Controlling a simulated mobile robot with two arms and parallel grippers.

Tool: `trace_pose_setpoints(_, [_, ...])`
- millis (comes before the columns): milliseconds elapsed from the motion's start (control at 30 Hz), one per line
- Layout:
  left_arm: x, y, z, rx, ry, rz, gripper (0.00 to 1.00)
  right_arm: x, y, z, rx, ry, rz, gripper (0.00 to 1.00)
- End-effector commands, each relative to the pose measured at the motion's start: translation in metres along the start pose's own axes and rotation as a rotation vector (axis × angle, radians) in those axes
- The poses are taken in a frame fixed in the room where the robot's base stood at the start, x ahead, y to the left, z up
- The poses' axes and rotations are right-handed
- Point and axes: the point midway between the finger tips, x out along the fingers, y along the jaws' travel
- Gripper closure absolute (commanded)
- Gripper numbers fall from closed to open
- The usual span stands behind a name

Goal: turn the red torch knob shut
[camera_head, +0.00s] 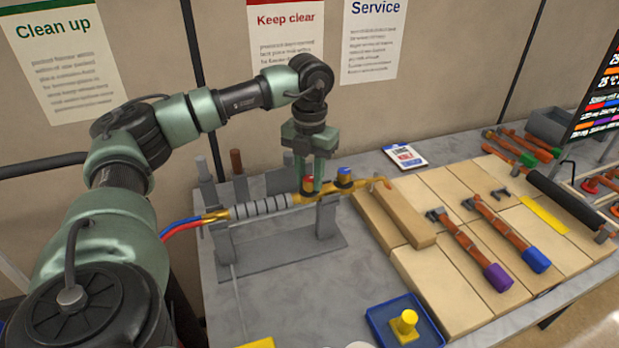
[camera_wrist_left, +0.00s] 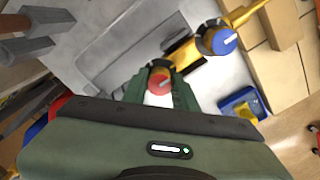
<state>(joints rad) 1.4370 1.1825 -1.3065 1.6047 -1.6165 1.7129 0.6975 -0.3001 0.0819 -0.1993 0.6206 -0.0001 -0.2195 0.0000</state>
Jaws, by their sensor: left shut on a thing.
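The torch lies across a grey metal stand, with a ribbed grey handle (camera_head: 262,207) and a brass head that bends at its right end (camera_head: 381,183). Its red knob (camera_head: 308,184) sits on top of the brass part, and a blue knob (camera_head: 344,174) stands just to its right. My left gripper (camera_head: 311,183) points straight down over the torch and is shut on the red knob. In the left wrist view the red knob (camera_wrist_left: 159,82) shows between the green fingers, with the blue knob (camera_wrist_left: 222,41) outside them. My right gripper is not in view.
Red and blue hoses (camera_head: 188,227) run from the torch's left end. A wooden block (camera_head: 395,215) and wooden boards with several torch-like tools (camera_head: 470,250) lie to the right. A blue tray (camera_head: 375,322) with a yellow piece stands at the front. Posters hang on the wall behind.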

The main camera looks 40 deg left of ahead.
Motion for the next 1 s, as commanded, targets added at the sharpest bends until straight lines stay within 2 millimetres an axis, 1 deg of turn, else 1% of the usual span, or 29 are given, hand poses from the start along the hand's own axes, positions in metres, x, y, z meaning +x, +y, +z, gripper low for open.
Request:
trace_pose_setpoints(167, [-0.001,0.000,0.000,0.000,-0.001,0.000,1.00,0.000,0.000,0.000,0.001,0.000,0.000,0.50])
trace_pose_setpoints(200, [-0.001,0.000,0.000,0.000,-0.001,0.000,0.61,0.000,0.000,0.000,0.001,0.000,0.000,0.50])
trace_pose_setpoints(233, [-0.001,0.000,0.000,0.000,-0.001,0.000,0.53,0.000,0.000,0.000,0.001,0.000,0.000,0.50])
trace_pose_setpoints(267, [-0.001,0.000,0.000,-0.001,-0.001,0.000,0.50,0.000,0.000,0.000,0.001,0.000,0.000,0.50])
trace_pose_setpoints(533, [-0.001,0.000,0.000,-0.002,-0.001,0.000,0.50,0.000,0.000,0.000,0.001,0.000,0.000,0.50])
trace_pose_setpoints(633, [-0.005,-0.001,0.001,-0.002,-0.003,-0.001,0.50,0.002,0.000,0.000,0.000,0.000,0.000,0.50])
trace_pose_setpoints(767, [-0.022,-0.001,0.001,-0.002,-0.005,-0.002,0.50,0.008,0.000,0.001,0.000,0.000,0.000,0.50])
trace_pose_setpoints(900, [-0.047,-0.001,0.001,-0.002,-0.006,-0.003,0.50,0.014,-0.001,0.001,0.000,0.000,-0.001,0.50])
trace_pose_setpoints(1000, [-0.062,-0.001,0.001,-0.001,-0.004,-0.002,0.50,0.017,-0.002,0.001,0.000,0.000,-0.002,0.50])
